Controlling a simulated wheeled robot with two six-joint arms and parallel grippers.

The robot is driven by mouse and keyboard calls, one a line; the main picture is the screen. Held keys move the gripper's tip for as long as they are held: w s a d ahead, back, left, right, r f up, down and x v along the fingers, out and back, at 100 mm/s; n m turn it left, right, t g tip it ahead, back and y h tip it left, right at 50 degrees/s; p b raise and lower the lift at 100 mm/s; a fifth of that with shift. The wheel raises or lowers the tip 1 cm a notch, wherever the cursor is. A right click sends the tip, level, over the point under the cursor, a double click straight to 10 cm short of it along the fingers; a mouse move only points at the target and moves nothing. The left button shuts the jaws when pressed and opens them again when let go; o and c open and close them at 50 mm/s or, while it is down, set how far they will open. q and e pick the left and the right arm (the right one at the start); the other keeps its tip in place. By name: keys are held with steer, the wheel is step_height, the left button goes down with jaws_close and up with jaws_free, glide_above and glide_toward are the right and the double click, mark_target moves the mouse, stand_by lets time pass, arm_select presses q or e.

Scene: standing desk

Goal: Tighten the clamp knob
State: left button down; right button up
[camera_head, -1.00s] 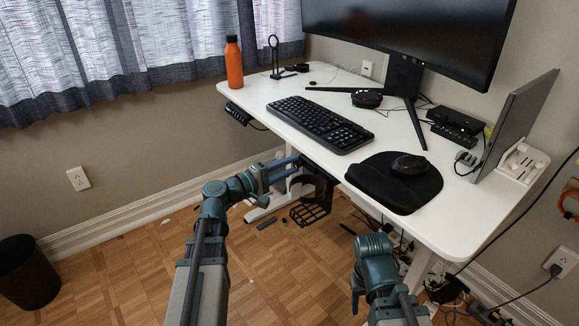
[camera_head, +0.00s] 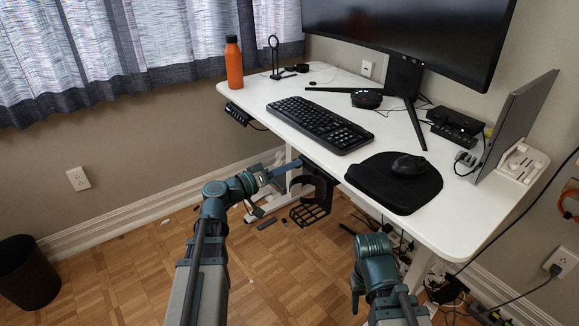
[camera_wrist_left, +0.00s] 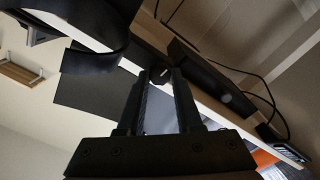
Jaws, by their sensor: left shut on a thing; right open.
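The small dark clamp knob (camera_wrist_left: 160,75) is between the fingertips of my left gripper (camera_wrist_left: 160,80) in the left wrist view. The left gripper is shut on it. In the head view my left gripper (camera_head: 292,166) reaches under the desk's front edge, and the knob cannot be made out there. The black clamp-on holder (camera_head: 312,207), with a ring and a basket-like bottom, hangs below the desk edge just right of the gripper. A curved black part of it (camera_wrist_left: 95,55) fills the upper left of the wrist view. My right gripper does not show.
The white desktop (camera_head: 270,95) carries a keyboard (camera_head: 318,122), a mouse pad (camera_head: 390,190), a mouse (camera_head: 409,165) and an orange bottle (camera_head: 234,65). Cables lie on the floor at the lower right. Floor left of the desk is mostly clear.

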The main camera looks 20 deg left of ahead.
arm_select(q)
steer(key=m, duration=1.2)
steer(key=shift+s+m, duration=0.1)
steer(key=shift+m, duration=0.3)
stand_by(0.4)
steer(key=c, duration=0.6)
jaws_free()
steer(key=v, duration=1.3)
steer(key=shift+s+a, duration=0.2)
steer(key=shift+s, duration=0.1)
